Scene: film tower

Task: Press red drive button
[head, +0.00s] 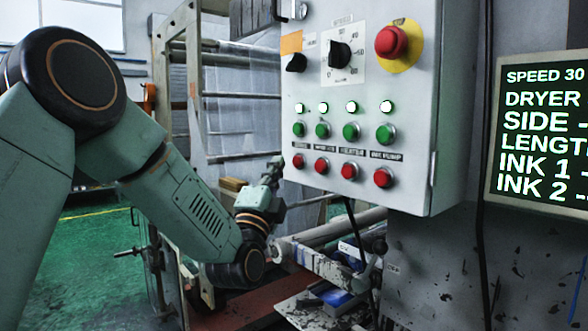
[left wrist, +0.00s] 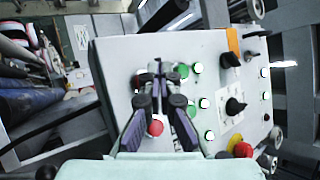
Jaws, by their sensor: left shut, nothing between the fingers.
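The control panel (head: 375,110) carries a row of green buttons above a row of red buttons. Small labels sit between the rows; I cannot read the leftmost one surely, so I cannot confirm which is drive. The leftmost red button (head: 298,161) is at the lower left of the panel. My left gripper (head: 272,170) is shut and empty, just left of this button in the head view; contact cannot be told. In the left wrist view my gripper (left wrist: 158,75) points at the panel and hides part of the red row. One red button (left wrist: 155,128) shows between its fingers. My right gripper is not in view.
A large red mushroom button (head: 391,41) on a yellow plate and black knobs are higher on the panel. A display screen (head: 540,130) stands to the right. Rollers and a metal frame lie behind and below the gripper. Green floor shows at the lower left.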

